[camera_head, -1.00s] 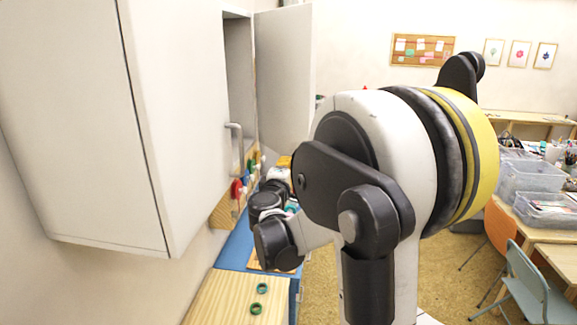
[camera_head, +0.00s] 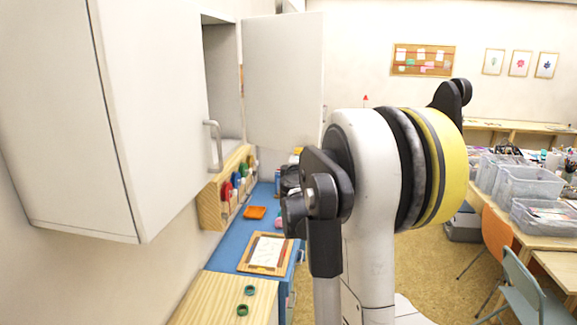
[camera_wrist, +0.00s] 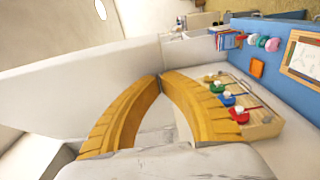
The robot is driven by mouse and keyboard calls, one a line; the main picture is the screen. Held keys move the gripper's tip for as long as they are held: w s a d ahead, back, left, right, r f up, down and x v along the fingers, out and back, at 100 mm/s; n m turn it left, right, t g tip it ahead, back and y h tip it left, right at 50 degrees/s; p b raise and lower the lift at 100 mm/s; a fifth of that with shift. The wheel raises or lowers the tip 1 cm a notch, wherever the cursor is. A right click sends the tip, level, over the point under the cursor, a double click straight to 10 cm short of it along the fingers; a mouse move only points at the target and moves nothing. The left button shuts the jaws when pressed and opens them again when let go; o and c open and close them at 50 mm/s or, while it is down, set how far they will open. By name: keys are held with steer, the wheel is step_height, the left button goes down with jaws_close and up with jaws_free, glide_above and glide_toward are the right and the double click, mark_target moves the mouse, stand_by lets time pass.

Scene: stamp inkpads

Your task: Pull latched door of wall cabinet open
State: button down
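The white wall cabinet (camera_head: 165,120) fills the left of the head view. Its far door (camera_head: 283,85) stands swung out, with a gap into the cabinet's inside (camera_head: 222,85). The near door is closed and has a grey bar handle (camera_head: 216,148) at its far edge. In the wrist view, my gripper (camera_wrist: 160,77) has two yellow fingers whose tips meet, with nothing visible between them. A white panel (camera_wrist: 80,85) lies behind and left of the fingers; I cannot tell if they touch it. In the head view the gripper is hidden.
Tables with clear bins (camera_head: 530,183) and chairs (camera_head: 525,290) stand at right. Brown floor shows between.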

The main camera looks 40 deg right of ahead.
steer(key=w+d+b, duration=0.1)
steer(key=w+d, duration=0.1)
steer(key=d, duration=0.7)
steer(key=shift+w, duration=0.15)
